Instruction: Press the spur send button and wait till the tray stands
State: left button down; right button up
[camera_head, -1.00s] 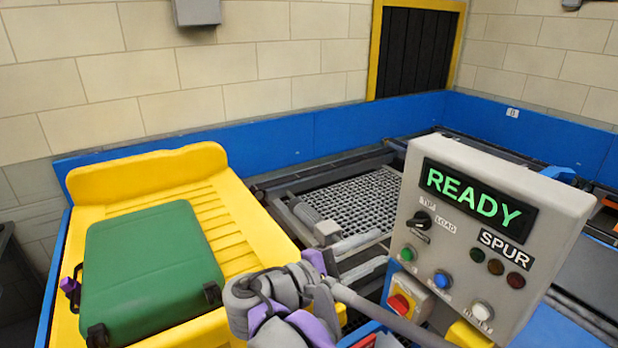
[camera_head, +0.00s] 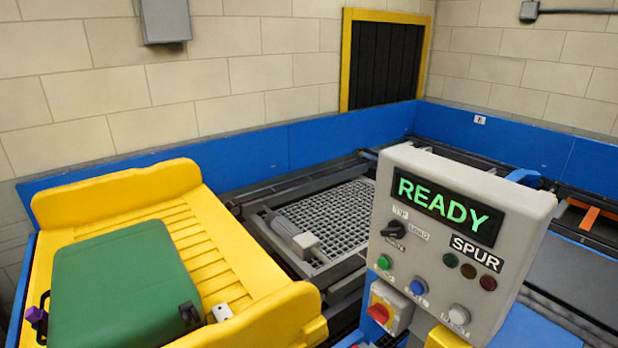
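A grey control box (camera_head: 540,210) marked SPUR stands at the right, its display (camera_head: 447,207) reading READY in green. Below it are a black selector knob (camera_head: 394,230), a green button (camera_head: 384,262), a blue button (camera_head: 419,287) and a white button (camera_head: 459,315). The small button labels are too blurred to tell which is send. A yellow tray (camera_head: 190,235) stands at the left with a green case (camera_head: 118,280) lying in it. Neither gripper is in view, and nothing touches the buttons.
A red switch (camera_head: 379,313) sits on a box below the panel. Behind are a metal grid (camera_head: 330,215) and blue side walls (camera_head: 250,160). A dark hatch with a yellow frame (camera_head: 345,60) is in the back wall.

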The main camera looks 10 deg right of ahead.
aim_at(384, 264)
jog(key=z, duration=1.4)
